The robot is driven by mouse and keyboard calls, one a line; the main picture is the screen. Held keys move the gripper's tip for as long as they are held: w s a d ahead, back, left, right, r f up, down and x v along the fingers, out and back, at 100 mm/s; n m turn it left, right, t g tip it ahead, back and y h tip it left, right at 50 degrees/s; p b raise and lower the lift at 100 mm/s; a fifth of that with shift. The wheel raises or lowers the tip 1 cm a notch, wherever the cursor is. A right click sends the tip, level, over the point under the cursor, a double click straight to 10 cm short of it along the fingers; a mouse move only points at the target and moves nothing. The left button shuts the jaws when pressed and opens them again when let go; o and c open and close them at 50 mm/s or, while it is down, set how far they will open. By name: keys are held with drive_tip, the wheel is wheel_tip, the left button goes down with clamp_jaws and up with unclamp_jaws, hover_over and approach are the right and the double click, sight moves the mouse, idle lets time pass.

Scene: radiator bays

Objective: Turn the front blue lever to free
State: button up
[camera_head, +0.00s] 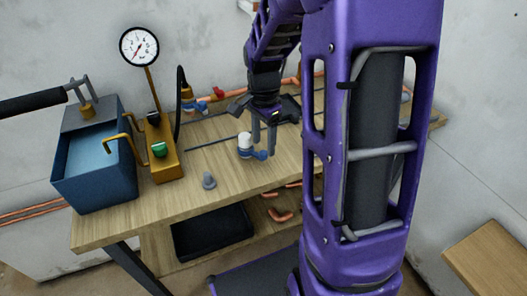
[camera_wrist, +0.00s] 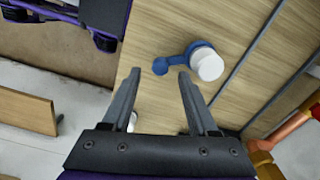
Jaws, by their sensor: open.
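The front blue lever (camera_head: 260,155) sits on the wooden bench with a white round cap (camera_head: 245,140) at its left. In the wrist view the lever (camera_wrist: 172,62) reaches left from the white cap (camera_wrist: 208,65) and ends in a round blue knob. My gripper (camera_head: 264,148) points down at the lever. In the wrist view my gripper (camera_wrist: 158,75) is open and empty, with the knob just beyond and between its fingertips. I cannot tell whether a finger touches it. Any free marking is not legible.
A blue tank (camera_head: 95,165), a pressure gauge (camera_head: 139,47) and a yellow block with a green button (camera_head: 159,149) stand at the left. Another blue handle (camera_head: 196,106) lies near copper pipe behind. A small grey piece (camera_head: 209,180) stands on the bench (camera_head: 130,215) near its front edge.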

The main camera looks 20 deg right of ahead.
sight(263, 152)
drive_tip(key=shift+f, duration=1.6)
clamp_jaws()
